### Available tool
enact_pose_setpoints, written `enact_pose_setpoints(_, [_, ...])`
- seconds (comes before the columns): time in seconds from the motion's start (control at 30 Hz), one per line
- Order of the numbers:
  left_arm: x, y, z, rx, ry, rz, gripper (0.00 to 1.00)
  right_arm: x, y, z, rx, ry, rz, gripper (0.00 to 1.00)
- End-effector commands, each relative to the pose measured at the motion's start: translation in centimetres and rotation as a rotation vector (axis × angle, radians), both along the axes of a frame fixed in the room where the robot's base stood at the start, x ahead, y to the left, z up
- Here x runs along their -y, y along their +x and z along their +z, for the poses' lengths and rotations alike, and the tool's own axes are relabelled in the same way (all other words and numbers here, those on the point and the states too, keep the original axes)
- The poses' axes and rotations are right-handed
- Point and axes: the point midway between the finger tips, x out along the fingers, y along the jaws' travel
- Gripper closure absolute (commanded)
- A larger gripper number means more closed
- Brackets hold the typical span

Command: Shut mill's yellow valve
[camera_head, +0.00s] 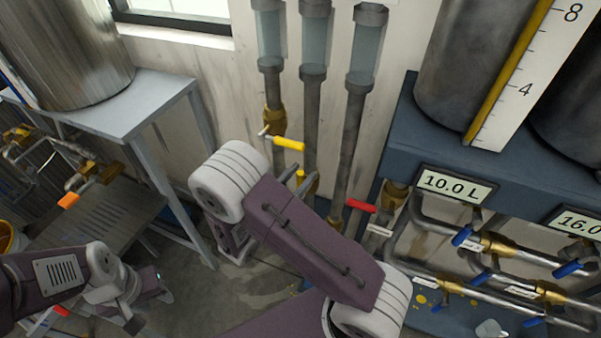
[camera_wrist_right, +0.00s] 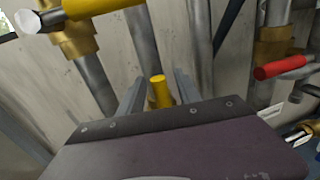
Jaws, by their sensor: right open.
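A valve with a yellow handle (camera_head: 300,175) sits on the middle of three vertical pipes, partly hidden behind my right arm. In the right wrist view the yellow handle (camera_wrist_right: 160,92) points toward the camera, between the two fingers. My right gripper (camera_wrist_right: 158,88) is open; contact with the handle cannot be told. Another yellow handle (camera_head: 288,143) lies sideways on a brass valve on the left pipe; it also shows at the wrist view's top left (camera_wrist_right: 95,8). Which valve is the mill's is not shown. My left gripper (camera_head: 150,299) is low at the left, away from these valves.
A red handle (camera_head: 360,206) is on the right pipe, close to my right arm. Blue-handled valves (camera_head: 462,236) and pipes run under the blue tank stand (camera_head: 500,178). A grey table (camera_head: 120,100) holds a metal drum (camera_head: 70,50) at left. Some floor is open between.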

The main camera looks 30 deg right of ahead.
Motion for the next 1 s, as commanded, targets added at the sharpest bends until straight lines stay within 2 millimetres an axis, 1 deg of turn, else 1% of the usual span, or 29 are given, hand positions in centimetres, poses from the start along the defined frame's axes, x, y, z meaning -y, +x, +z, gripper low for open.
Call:
enact_pose_setpoints(0.17, [0.0, -0.01, -0.02, 0.0, 0.0, 0.0, 0.64, 0.04, 0.03, -0.04, 0.0, 0.0, 0.0, 0.6])
enact_pose_setpoints(0.2, [0.0, -0.01, -0.02, 0.0, 0.0, 0.0, 0.64, 0.03, 0.03, -0.04, 0.0, 0.0, 0.0, 0.62])
enact_pose_setpoints(0.27, [0.0, -0.01, -0.02, 0.0, 0.0, 0.0, 0.64, 0.03, 0.02, -0.04, 0.001, 0.0, 0.0, 0.79])
enact_pose_setpoints(0.3, [0.0, -0.01, -0.02, 0.0, 0.0, 0.0, 0.64, 0.03, 0.01, -0.03, 0.001, 0.0, 0.0, 0.9])
enact_pose_setpoints(0.33, [0.0, -0.01, -0.02, 0.0, 0.0, 0.0, 0.64, 0.03, 0.01, -0.03, 0.001, 0.0, 0.0, 0.98])
enact_pose_setpoints(0.37, [0.0, -0.01, -0.02, 0.0, 0.0, 0.0, 0.64, 0.02, 0.02, -0.03, 0.001, 0.0, 0.0, 1.0])
enact_pose_setpoints(1.0, [0.0, 0.0, -0.01, 0.0, 0.0, 0.0, 0.64, 0.02, 0.01, 0.01, 0.001, 0.0, -0.001, 1.0])
